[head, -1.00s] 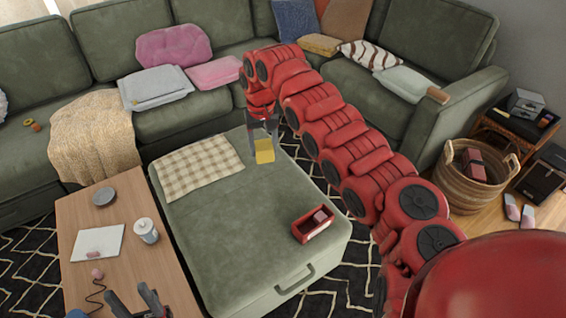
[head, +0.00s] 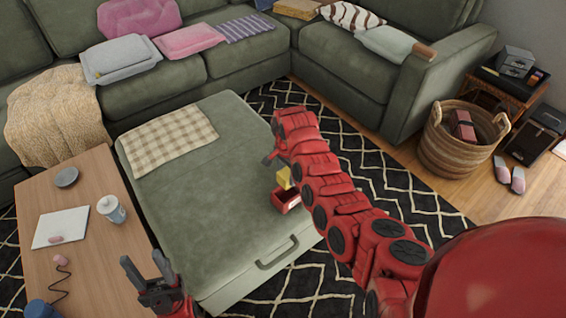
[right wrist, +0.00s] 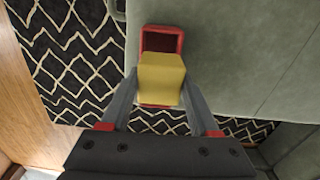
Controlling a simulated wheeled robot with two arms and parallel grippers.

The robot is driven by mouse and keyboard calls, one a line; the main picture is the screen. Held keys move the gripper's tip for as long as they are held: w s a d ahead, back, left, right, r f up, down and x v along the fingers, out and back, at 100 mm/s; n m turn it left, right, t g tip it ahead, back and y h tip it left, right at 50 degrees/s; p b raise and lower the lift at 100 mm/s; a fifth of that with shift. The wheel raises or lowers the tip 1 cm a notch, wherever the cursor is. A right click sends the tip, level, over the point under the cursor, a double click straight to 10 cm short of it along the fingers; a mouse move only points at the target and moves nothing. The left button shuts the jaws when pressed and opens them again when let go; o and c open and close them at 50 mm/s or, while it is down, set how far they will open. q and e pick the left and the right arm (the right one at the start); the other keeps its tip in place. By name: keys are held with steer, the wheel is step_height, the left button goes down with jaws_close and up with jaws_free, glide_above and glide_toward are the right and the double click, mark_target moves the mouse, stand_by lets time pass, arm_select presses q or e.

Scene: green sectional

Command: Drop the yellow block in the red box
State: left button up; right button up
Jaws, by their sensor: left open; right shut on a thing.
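The yellow block (head: 284,178) is held by my right gripper (head: 273,168), whose fingers are mostly hidden behind my red arm in the head view. In the right wrist view the yellow block (right wrist: 161,78) sits between the two grey fingers of my right gripper (right wrist: 160,92). The red box (head: 286,203) stands on the green ottoman, partly covered by the block and arm. In the right wrist view the red box (right wrist: 162,31) shows just beyond the block, which overlaps its near part. My left gripper (head: 143,268) is open and empty by the coffee table.
The green ottoman (head: 205,190) bears a checked cloth (head: 168,138). The wooden coffee table (head: 90,225) holds a white cup (head: 111,208), a paper sheet (head: 60,227) and a grey disc (head: 66,177). A wicker basket (head: 455,150) stands at right. The ottoman's middle is clear.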

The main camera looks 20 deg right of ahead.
steer(key=shift+f+b, duration=2.3)
steer(key=shift+f, duration=1.35)
steer(key=o, duration=1.5)
steer(key=shift+c, duration=0.2)
steer(key=shift+r, duration=0.1)
step_height(320, 180, up, 10)
steer(key=shift+f+p, duration=0.1)
steer(key=shift+p, duration=0.35)
step_height(320, 180, up, 8)
steer(key=p, duration=0.3)
steer(key=shift+f+p, duration=0.25)
steer(key=shift+p, duration=0.15)
